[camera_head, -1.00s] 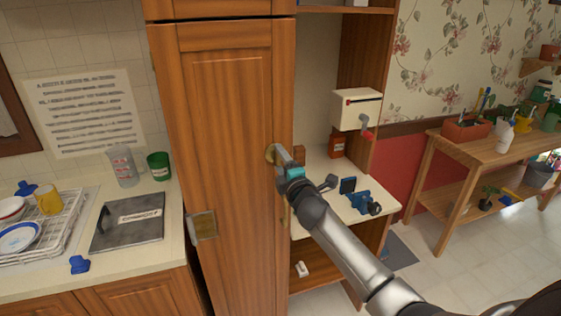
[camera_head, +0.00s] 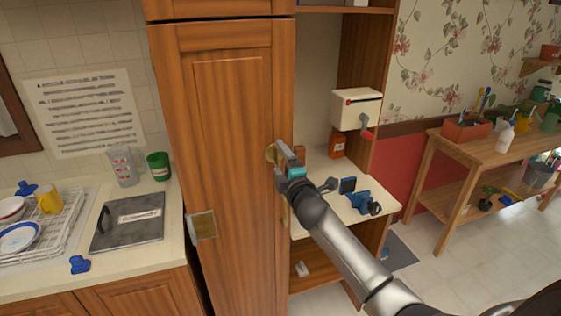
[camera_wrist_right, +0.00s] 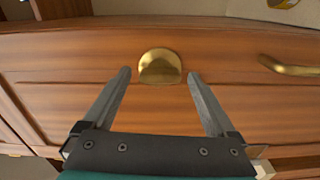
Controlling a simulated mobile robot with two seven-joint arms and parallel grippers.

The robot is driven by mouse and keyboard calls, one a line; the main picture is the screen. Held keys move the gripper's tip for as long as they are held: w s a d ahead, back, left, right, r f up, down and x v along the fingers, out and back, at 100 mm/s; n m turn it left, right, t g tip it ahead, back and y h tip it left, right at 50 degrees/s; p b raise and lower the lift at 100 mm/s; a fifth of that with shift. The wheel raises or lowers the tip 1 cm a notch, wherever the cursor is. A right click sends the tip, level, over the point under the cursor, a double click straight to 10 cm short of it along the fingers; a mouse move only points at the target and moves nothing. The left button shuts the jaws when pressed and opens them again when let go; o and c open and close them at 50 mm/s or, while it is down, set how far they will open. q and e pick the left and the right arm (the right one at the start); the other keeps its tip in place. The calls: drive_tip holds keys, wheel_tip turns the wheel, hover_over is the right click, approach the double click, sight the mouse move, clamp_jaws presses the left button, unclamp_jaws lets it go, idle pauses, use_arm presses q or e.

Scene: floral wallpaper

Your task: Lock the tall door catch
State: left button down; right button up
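The tall wooden door (camera_head: 235,110) stands shut in its cabinet in the head view. Its catch, a rounded brass piece (camera_head: 269,153), sits near the door's right edge, partly hidden by my gripper. In the right wrist view the brass catch (camera_wrist_right: 160,67) is a half-round knob on the wood. My right gripper (camera_head: 281,154) is at the catch. In the wrist view its fingers (camera_wrist_right: 159,75) are open, one on each side of the catch, with visible gaps. My left gripper is not in view.
A brass handle (camera_wrist_right: 290,68) is on the same door, beside the catch. A shelf with a white crank box (camera_head: 356,108) and a blue vise (camera_head: 359,200) lies to the right. A counter (camera_head: 130,268) is left.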

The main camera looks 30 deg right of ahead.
drive_tip(key=shift+s, duration=0.1)
drive_tip(key=v, duration=1.5)
drive_tip(key=shift+b, duration=0.3)
drive_tip(key=s+a+f+m+g+y+b, duration=0.1)
drive_tip(key=s+f+m+g+b, duration=0.15)
drive_tip(key=f, duration=1.15)
drive_tip(key=s+a+f+m+g+b, duration=0.1)
drive_tip(key=s+f+m+g+b, duration=0.2)
drive_tip(key=f, duration=1.1)
drive_tip(key=s+a+f+m+g+y+b, duration=0.1)
drive_tip(key=s+a+f+g+b, duration=0.3)
drive_tip(key=f, duration=1)
drive_tip(key=s+a+f+m+g+y+b, duration=0.1)
drive_tip(key=s+a+f+m+g+b, duration=0.1)
drive_tip(key=s+f, duration=1.1)
drive_tip(key=s+a+f+m+g+y+b, duration=0.1)
drive_tip(key=s+a+f+m+g+b, duration=0.2)
drive_tip(key=s+f, duration=1)
drive_tip(key=s+a+g, duration=0.2)
drive_tip(key=s+a, duration=0.1)
drive_tip(key=s, duration=0.2)
drive_tip(key=shift+b, duration=0.35)
drive_tip(key=shift+f+m, duration=0.15)
drive_tip(key=shift+m, duration=0.1)
